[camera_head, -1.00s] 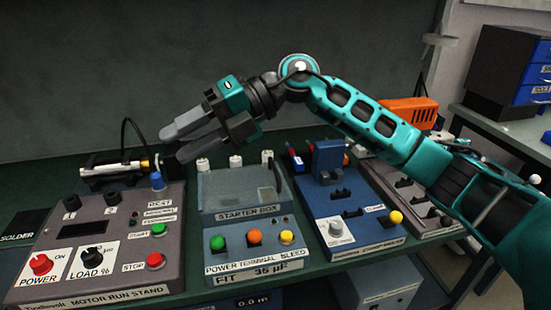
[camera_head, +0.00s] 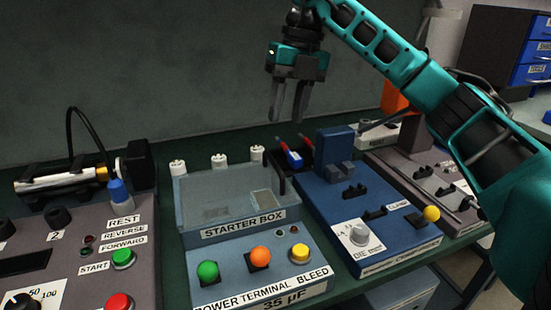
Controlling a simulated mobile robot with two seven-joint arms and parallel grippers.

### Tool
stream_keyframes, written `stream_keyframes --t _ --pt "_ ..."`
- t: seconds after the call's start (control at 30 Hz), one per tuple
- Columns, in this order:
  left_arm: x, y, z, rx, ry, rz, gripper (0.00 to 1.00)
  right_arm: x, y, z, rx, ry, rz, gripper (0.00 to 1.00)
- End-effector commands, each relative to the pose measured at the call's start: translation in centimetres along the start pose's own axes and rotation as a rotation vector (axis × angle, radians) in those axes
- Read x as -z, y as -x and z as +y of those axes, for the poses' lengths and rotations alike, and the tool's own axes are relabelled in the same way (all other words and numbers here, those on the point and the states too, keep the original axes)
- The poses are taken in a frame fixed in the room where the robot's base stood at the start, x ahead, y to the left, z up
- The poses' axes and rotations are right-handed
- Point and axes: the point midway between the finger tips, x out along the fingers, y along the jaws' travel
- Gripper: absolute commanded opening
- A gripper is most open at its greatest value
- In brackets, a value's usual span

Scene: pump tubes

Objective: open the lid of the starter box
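The starter box (camera_head: 180,215) is a grey-blue case with a "STARTER BOX" label across its middle. Its upper part is a pale, see-through-looking lid area (camera_head: 225,190), which appears to lie down; its exact edges are hard to make out. Green, orange and yellow buttons sit on the sloped front below. My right gripper (camera_head: 287,118) hangs above and behind the box's right back corner, fingers pointing down. Its fingers are apart, with nothing between them, and it does not touch the box. My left gripper is not in view.
The motor run stand (camera_head: 75,255) is left of the box. A blue die press-like unit (camera_head: 345,210) stands close on the right. Several white posts (camera_head: 219,160) and a dark holder with red and blue items (camera_head: 293,157) stand behind the box. The wall is behind.

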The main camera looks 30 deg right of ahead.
Motion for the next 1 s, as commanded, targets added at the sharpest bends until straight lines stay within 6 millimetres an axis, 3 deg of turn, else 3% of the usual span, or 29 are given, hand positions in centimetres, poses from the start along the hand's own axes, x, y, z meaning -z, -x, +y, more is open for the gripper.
stream_keyframes --t 0.03,0.2,0.4,0.6,0.87,1.0 --pt "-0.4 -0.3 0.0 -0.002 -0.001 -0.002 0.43 0.1 -1.6 -0.1 0.003 0.001 0.004 0.38" --pt "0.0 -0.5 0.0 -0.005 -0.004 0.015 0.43 0.1 -5.0 -0.1 0.002 0.001 0.004 0.38" --pt "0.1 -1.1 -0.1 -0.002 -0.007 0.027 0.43 0.1 -8.0 -0.1 0.001 0.001 0.002 0.38" --pt "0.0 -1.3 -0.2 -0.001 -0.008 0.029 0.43 0.1 -9.2 0.0 0.0 0.001 0.0 0.38" --pt "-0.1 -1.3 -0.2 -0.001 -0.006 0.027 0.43 0.1 -9.3 0.0 -0.001 0.001 0.0 0.38" --pt "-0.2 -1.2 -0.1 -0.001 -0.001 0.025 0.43 0.1 -9.3 0.0 -0.001 0.001 0.0 0.27"
